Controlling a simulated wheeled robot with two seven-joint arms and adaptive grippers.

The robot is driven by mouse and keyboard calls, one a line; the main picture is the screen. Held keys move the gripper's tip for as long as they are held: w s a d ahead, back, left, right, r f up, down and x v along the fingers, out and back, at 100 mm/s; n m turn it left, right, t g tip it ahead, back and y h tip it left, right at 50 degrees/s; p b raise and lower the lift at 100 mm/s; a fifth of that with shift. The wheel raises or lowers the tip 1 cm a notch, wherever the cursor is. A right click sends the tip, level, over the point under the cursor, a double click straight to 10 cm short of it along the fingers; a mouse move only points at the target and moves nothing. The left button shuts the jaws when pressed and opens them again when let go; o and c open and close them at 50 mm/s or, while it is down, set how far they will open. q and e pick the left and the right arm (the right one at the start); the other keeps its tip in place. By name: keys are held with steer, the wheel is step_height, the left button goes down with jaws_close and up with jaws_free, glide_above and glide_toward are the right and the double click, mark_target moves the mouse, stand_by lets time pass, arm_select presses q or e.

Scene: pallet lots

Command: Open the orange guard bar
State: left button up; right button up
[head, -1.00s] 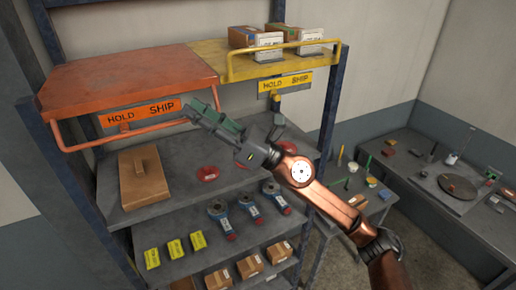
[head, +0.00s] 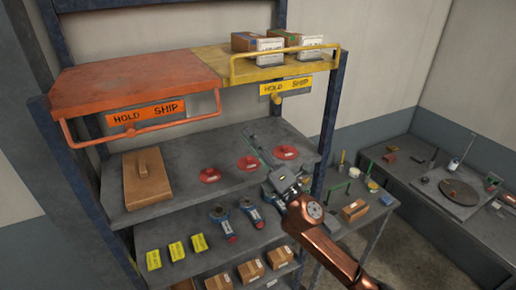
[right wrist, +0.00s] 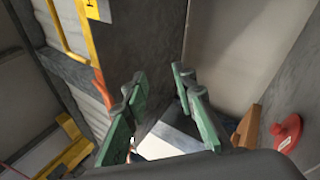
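The orange guard bar (head: 150,130) hangs below the front edge of the orange shelf section (head: 135,82), across its HOLD/SHIP plate (head: 146,114). An orange knob (head: 130,131) shows at the plate's lower edge. My right gripper (head: 262,150) is to the right of the bar and lower, over the grey middle shelf, apart from the bar. In the right wrist view its two green fingers (right wrist: 160,85) are spread with nothing held between them. My left gripper is not in view.
The yellow guard bar (head: 285,50) stands above the yellow section's edge, before two boxes (head: 262,43). On the middle shelf (head: 190,158) are a brown lidded case (head: 146,182) and red discs (head: 210,175). A blue post (head: 327,120) stands right of my gripper.

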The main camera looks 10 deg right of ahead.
steer(key=shift+w+d+f+m+t+h, duration=0.15)
steer(key=shift+d+f+m+h, duration=0.4)
steer(key=shift+f+m, duration=0.2)
steer(key=shift+w+d+f+m+t+h, duration=0.15)
steer(key=shift+d+f+m+h, duration=0.35)
steer(key=shift+f+m, duration=0.2)
steer(key=shift+c, duration=0.2)
